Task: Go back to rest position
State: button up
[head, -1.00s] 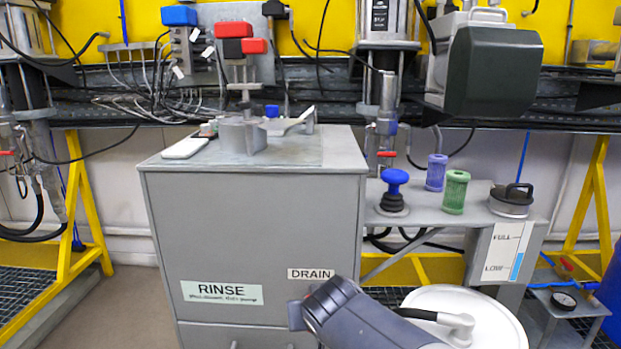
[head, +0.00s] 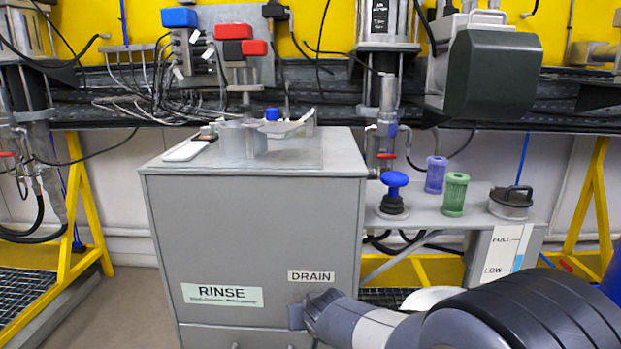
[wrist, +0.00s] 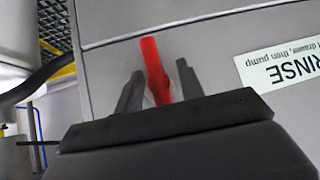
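My gripper (wrist: 159,69) shows in the wrist view with its two dark fingers apart. A red lever (wrist: 153,66) stands between them in front of the grey cabinet. Small gaps show between the lever and the fingers, and I cannot tell if either touches it. In the head view my wrist is low at the cabinet's front, just below the DRAIN label (head: 311,276); the fingertips and the red lever are hidden there.
The grey cabinet (head: 255,230) has a RINSE label (head: 222,295). Right of it, a shelf (head: 420,217) holds a blue-topped plunger (head: 394,190), a purple cylinder (head: 435,174), a green cylinder (head: 454,194) and a lidded pot (head: 511,203). Floor is clear at left.

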jog(key=shift+d+r+m+y+p, duration=0.15)
jog(key=shift+y+p, duration=0.25)
jog(key=shift+p, duration=1.3)
jog(key=shift+a+r+m+y+p, duration=0.1)
jog(key=shift+m+y+p, duration=0.25)
jog(key=shift+p, duration=1.35)
jog(key=shift+d+p, duration=0.1)
jog(key=shift+p, duration=0.35)
